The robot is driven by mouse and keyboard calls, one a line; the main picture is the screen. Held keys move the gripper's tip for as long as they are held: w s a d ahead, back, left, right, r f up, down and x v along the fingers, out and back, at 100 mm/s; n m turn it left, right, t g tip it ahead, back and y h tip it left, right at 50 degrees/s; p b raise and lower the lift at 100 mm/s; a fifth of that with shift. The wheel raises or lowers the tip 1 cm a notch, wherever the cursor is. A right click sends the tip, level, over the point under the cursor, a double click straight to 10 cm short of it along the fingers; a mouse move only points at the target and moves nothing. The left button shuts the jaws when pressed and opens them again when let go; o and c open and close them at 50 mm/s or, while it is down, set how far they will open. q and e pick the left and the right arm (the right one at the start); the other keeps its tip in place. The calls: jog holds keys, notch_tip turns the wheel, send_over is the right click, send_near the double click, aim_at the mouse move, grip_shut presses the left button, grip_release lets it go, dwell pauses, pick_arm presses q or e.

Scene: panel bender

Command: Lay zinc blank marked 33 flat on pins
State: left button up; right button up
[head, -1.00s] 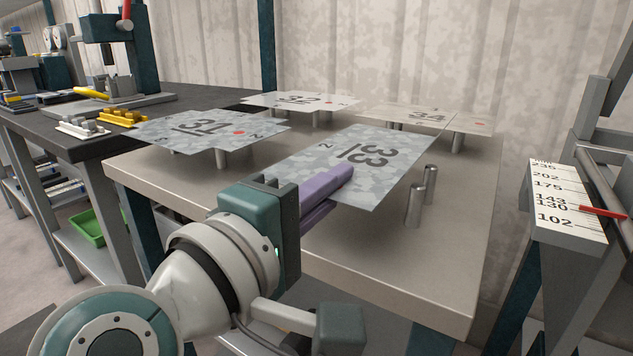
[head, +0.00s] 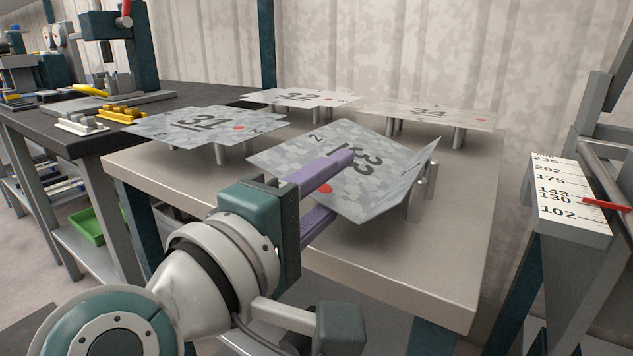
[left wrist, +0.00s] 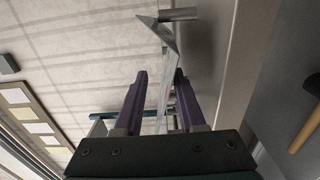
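Zinc blank 33 (head: 375,190) is a grey mottled sheet with a red dot and a bent-up strip along its right side. It lies tilted, not flat, its near corner low, close to the upright metal pins (head: 431,170). Its contact with the pins is hidden. My left gripper (head: 341,184) is open around the sheet's near left edge, one purple finger above and one below. The left wrist view shows the sheet edge-on (left wrist: 166,97) between the spread fingers (left wrist: 160,76); I cannot tell whether it touches one. My right gripper is not in view.
Blanks 31 (head: 190,124), 32 (head: 290,97) and 34 (head: 420,113) lie on pins on the same beige table (head: 400,275). A numbered scale with a red pointer (head: 570,195) stands at right. A dark bench (head: 60,125) is at left.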

pick_arm(q)
jog(key=shift+s+a, duration=0.3)
jog(key=shift+s, duration=0.15)
jog(key=p+v, duration=0.1)
jog(key=v, duration=0.8)
jog(key=s+r+m+g+y+p, duration=0.1)
jog(key=s+r+m+g+p, duration=0.5)
jog(key=p, duration=0.7)
jog(key=s+a+r+m+g+y+p, duration=0.25)
jog(key=s+a+r+y+p, duration=0.25)
jog(key=a+p, duration=0.3)
jog(key=s+a+r+m+g+y+p, duration=0.2)
jog(key=s+a+r+m+y+p, duration=0.2)
jog(key=s+a+r+p, duration=0.35)
notch_tip(320, 180, up, 34)
jog(key=p, duration=3.7)
jog(key=shift+w+a+r, duration=0.2)
jog(key=shift+w+a, duration=0.1)
jog(key=shift+w, duration=0.2)
jog(key=shift+g, duration=0.25)
